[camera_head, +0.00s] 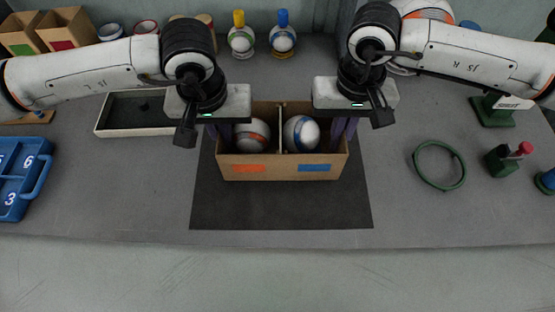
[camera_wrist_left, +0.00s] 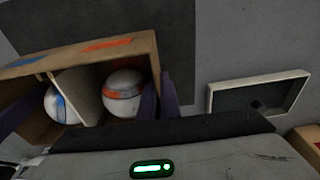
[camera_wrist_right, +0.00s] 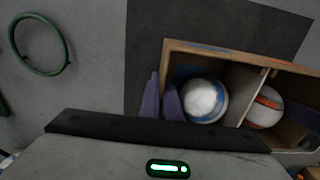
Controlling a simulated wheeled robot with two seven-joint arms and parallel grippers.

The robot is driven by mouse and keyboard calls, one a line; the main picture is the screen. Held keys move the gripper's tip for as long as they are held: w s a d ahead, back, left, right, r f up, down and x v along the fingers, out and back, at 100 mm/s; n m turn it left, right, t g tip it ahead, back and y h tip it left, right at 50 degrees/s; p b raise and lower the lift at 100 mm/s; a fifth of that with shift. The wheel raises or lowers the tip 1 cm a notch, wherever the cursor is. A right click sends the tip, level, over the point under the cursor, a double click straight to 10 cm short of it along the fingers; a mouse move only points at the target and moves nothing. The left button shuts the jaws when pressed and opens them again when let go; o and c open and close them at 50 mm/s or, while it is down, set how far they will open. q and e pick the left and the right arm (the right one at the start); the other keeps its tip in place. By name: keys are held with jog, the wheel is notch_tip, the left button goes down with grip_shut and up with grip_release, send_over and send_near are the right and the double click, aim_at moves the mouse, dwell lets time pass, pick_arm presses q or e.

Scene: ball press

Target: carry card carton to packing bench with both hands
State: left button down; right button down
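The open brown card carton (camera_head: 284,168) is over a dark mat, with an orange patch at left and a blue patch at right on its front. A divider splits it, with an orange-striped ball (camera_head: 252,134) in the left half and a blue-striped ball (camera_head: 302,133) in the right. My left gripper (camera_wrist_left: 158,95) has its purple fingers either side of the carton's left wall, close together and shut on it. My right gripper (camera_wrist_right: 161,97) is likewise shut on the right wall. Whether the carton touches the mat is hard to tell.
The dark mat (camera_head: 280,212) is bare in front of the carton. A shallow tray (camera_head: 112,130) lies to the left, a blue numbered case (camera_head: 22,178) further left. A green ring (camera_head: 440,183) lies right, near a green block with a red knob (camera_head: 508,158).

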pick_arm(q)
jog(key=shift+a+f, duration=0.1)
jog(key=shift+f, duration=0.05)
pick_arm(e)
jog(key=shift+d+f, duration=0.1)
jog(key=shift+f, duration=0.05)
